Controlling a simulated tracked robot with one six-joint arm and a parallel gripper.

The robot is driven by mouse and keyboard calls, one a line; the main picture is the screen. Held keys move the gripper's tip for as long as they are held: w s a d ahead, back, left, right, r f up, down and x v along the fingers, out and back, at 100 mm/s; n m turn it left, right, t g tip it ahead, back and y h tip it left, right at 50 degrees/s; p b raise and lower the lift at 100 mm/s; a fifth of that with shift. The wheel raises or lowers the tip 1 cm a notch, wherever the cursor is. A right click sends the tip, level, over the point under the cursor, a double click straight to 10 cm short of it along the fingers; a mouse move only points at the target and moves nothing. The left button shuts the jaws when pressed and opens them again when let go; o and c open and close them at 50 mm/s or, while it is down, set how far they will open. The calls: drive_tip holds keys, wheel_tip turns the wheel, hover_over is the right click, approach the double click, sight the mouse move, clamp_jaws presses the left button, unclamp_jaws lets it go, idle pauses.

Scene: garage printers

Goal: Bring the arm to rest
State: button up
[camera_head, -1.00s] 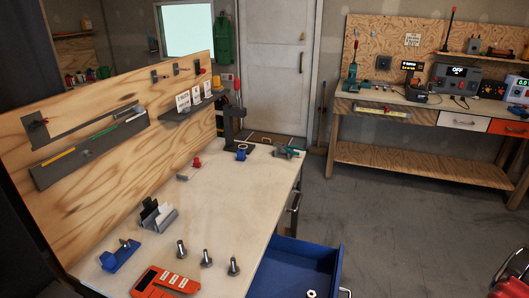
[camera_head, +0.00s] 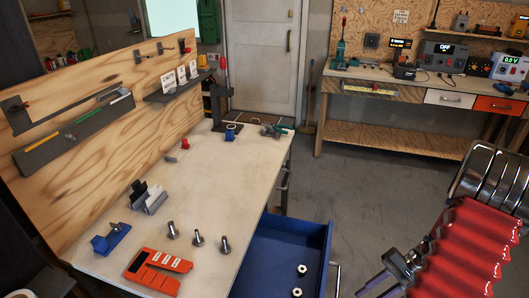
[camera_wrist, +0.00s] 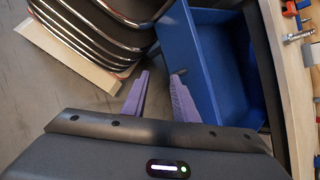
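My gripper (camera_wrist: 158,95) shows in the wrist view as two purple fingers with a clear gap between them. It is open, and nothing is between the fingers. Behind the fingers are the grey floor and the open blue drawer (camera_wrist: 192,45). My arm, with its red ribbed cover, shows at the right of the head view, over the floor and to the right of the workbench.
The blue drawer (camera_head: 312,237) stands open from the workbench (camera_head: 225,160), with small round parts inside. Several bolts (camera_head: 197,237) and an orange tray (camera_head: 158,270) are on the bench. A second bench (camera_head: 400,90) with instruments stands at the back right. Floor between the benches is clear.

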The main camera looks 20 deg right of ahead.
drive_tip(key=w+a+r+n+t+h, duration=0.2)
drive_tip(key=a+r+n+h, duration=0.2)
drive_tip(key=a+r, duration=1)
drive_tip(key=w+a+r+n+t+h, duration=0.2)
drive_tip(key=a+r+n+h, duration=0.2)
drive_tip(key=a+r, duration=1)
drive_tip(key=r+n, duration=0.1)
drive_tip(key=n, duration=0.2)
drive_tip(key=shift+a+t+h, duration=0.15)
drive_tip(key=shift+t+h, duration=0.15)
drive_tip(key=shift+r, duration=0.1)
